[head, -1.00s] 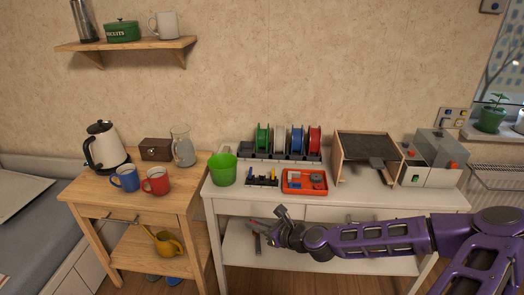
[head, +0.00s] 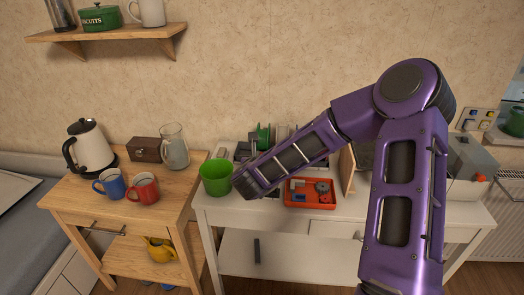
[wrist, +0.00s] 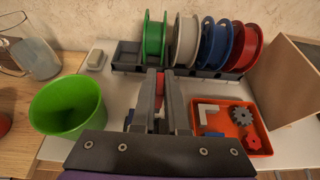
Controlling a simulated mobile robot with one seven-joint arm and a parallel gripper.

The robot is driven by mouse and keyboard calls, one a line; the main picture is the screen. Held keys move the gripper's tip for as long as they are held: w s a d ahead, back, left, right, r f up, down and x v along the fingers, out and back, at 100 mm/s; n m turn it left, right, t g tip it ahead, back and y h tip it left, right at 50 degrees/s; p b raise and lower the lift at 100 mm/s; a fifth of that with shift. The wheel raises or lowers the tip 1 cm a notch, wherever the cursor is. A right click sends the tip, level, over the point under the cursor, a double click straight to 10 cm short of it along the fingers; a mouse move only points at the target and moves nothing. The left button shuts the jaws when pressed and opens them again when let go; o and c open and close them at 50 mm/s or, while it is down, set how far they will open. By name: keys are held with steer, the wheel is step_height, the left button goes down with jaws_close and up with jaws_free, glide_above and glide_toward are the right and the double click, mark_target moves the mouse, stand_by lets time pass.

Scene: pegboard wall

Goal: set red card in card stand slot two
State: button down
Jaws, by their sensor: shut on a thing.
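My gripper (wrist: 161,82) is in the lower middle of the wrist view, its two grey fingers reaching towards the spools. They are shut on a narrow red piece (wrist: 160,88), which I take as the red card; only a sliver of it shows between the fingers. The card stand is mostly hidden beneath my gripper in the wrist view and behind my purple arm in the head view. I cannot make out its slots.
A rack of green (wrist: 154,40), white (wrist: 186,42), blue and red spools stands behind. A green cup (wrist: 68,106) is to the left. An orange tray (wrist: 262,138) with gears lies to the right, near a wooden-sided box (wrist: 285,75). A small pale object (wrist: 96,60) sits behind the cup.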

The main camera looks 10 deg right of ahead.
steer(key=shift+s+f+b, duration=0.1)
steer(key=shift+f+b, duration=0.3)
steer(key=shift+f, duration=0.2)
step_height(320, 180, down, 8)
steer(key=b, duration=0.5)
steer(key=shift+f+b, duration=0.25)
steer(key=shift+b, duration=0.15)
steer(key=shift+r, duration=0.15)
steer(key=c, duration=0.9)
jaws_free()
steer(key=shift+o, duration=0.2)
steer(key=shift+s, duration=0.1)
